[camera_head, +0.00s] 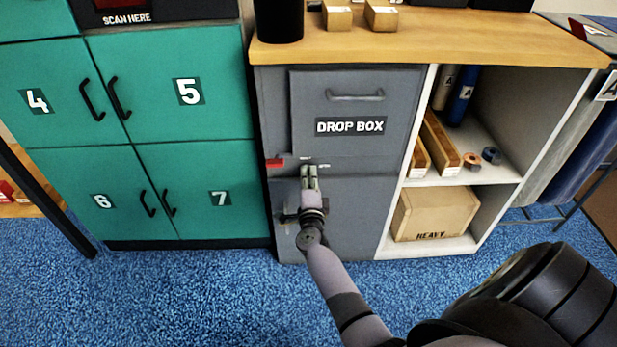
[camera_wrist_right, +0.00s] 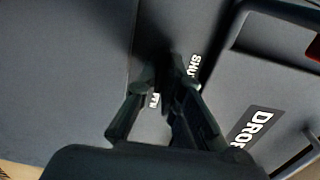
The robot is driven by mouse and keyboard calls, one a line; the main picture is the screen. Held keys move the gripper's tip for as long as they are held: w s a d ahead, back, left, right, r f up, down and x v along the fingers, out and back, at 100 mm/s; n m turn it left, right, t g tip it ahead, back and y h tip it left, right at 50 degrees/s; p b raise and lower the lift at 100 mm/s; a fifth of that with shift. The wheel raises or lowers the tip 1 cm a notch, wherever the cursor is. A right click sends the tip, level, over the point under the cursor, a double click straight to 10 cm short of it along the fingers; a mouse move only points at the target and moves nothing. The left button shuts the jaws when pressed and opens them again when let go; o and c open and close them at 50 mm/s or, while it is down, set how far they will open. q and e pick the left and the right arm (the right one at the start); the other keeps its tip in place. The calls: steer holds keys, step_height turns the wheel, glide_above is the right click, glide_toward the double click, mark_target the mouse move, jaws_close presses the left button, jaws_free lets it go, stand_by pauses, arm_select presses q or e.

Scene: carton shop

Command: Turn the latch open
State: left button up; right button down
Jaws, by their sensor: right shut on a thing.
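The grey drop box (camera_head: 350,90) stands in the middle of the head view, with its name on a dark label. My right gripper (camera_head: 310,171) is at the front of the box, just below the drop door, with its fingers shut on the latch. The latch is mostly hidden by the fingers, so its exact angle cannot be told. In the right wrist view the fingers (camera_wrist_right: 167,95) close together against the grey front. Parts of a "SHUT" label (camera_wrist_right: 194,66) and another white label (camera_wrist_right: 155,100) show beside them. My left gripper is not in view.
A red marker (camera_head: 274,163) is on the box's left edge. Green lockers (camera_head: 185,140) stand to the left. An open white shelf (camera_head: 463,180) with a "HEAVY" carton (camera_head: 433,213) stands to the right. Blue carpet (camera_head: 190,290) in front is free.

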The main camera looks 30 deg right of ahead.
stand_by(0.4)
steer(key=c, duration=1.7)
jaws_free()
steer(key=shift+s+a, duration=0.15)
steer(key=shift+s, duration=0.15)
steer(key=v, duration=0.6)
steer(key=shift+s+a, duration=0.2)
steer(key=shift+s, duration=0.15)
